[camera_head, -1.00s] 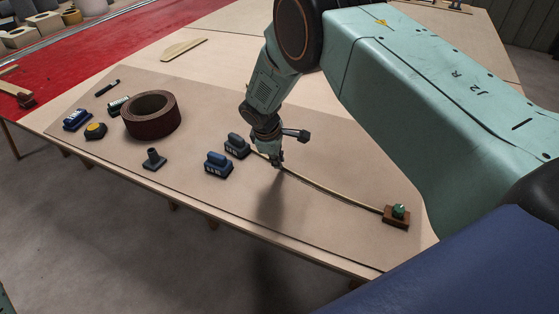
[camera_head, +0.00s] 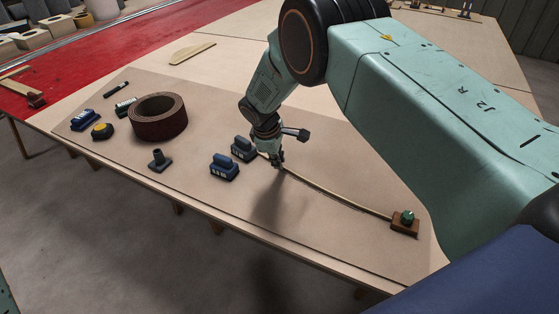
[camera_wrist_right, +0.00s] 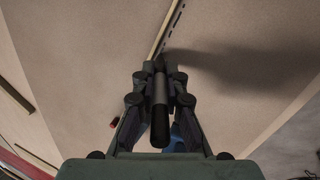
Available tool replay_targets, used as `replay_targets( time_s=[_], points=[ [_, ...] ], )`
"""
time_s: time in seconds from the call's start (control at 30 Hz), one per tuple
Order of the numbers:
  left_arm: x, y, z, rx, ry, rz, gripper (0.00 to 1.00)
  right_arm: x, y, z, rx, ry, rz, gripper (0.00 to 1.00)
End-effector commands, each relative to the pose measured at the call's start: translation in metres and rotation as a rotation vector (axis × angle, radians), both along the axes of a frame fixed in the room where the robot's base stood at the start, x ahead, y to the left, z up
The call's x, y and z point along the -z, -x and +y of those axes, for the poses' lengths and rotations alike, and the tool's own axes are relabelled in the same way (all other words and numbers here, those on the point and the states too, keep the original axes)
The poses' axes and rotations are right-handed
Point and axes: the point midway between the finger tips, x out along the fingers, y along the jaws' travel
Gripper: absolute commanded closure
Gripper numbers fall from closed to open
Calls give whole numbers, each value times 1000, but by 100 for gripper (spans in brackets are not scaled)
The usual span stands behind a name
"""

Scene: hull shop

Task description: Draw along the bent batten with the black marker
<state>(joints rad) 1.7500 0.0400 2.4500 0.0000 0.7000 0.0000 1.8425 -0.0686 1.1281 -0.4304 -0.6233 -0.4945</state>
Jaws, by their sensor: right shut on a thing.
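The bent batten (camera_head: 335,193) is a thin pale strip curving across the brown sheet, from the blue weights to a brown block with a green knob (camera_head: 405,222). My right gripper (camera_head: 277,160) points down beside the batten near its left end. In the right wrist view the gripper (camera_wrist_right: 159,82) is shut on the black marker (camera_wrist_right: 160,115). The batten (camera_wrist_right: 166,28) runs up from the marker's far end there, with short dark dashes along its right side. Whether the tip touches the sheet is hidden. My left gripper is not in view.
Two blue weights (camera_head: 224,167) (camera_head: 244,149) stand just left of the gripper. A dark red roll (camera_head: 159,117), a black-and-yellow tape measure (camera_head: 102,131), a dark small stand (camera_head: 160,160) and a blue block (camera_head: 84,120) lie further left. The sheet in front of the batten is clear.

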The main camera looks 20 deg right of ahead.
Motion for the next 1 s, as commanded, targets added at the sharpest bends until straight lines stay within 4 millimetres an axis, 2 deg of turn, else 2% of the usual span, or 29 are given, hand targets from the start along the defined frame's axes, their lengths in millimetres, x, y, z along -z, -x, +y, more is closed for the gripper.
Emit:
replay_targets(
  time_s=[1.0],
  points=[
    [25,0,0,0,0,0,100,0,-22,12,-1,0,0,100]
  ],
)
